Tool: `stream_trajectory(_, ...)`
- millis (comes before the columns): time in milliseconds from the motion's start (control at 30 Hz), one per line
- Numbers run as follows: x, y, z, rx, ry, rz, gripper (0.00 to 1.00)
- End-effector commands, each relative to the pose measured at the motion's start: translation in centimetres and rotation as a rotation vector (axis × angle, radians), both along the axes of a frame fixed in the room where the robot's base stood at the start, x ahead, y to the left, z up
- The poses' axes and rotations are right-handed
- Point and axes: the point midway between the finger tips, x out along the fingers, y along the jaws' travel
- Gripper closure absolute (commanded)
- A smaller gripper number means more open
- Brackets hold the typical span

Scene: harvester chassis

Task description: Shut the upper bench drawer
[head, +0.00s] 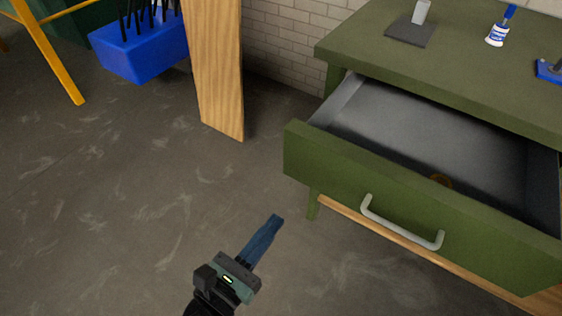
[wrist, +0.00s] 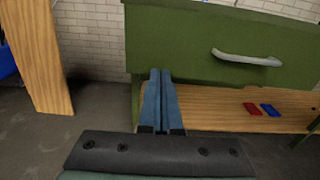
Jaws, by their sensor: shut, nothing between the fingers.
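The upper bench drawer (head: 378,188) is pulled well open from the green bench (head: 455,60) in the head view. Its green front carries a pale bar handle (head: 402,228). In the wrist view the drawer front (wrist: 180,45) and handle (wrist: 246,58) show above and to the right of the fingertips. My gripper (head: 277,219) is shut and empty, with its blue fingers together. It is in front of the drawer, to the left of the handle, and looks apart from the drawer. The fingers also show in the wrist view (wrist: 161,75).
A wooden board (head: 215,70) and a blue bin (head: 140,48) are at left. Red (wrist: 252,109) and blue (wrist: 270,110) pieces lie on the lower shelf.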

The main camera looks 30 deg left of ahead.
Motion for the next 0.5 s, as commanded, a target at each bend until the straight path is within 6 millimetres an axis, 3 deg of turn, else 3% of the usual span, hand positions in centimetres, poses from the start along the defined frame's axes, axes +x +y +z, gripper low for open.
stream_trajectory(300,6.9,-0.3,0.1,0.007,-0.003,-0.003,1.00)
stream_trajectory(500,10.4,-0.4,0.1,0.007,-0.002,-0.003,1.00)
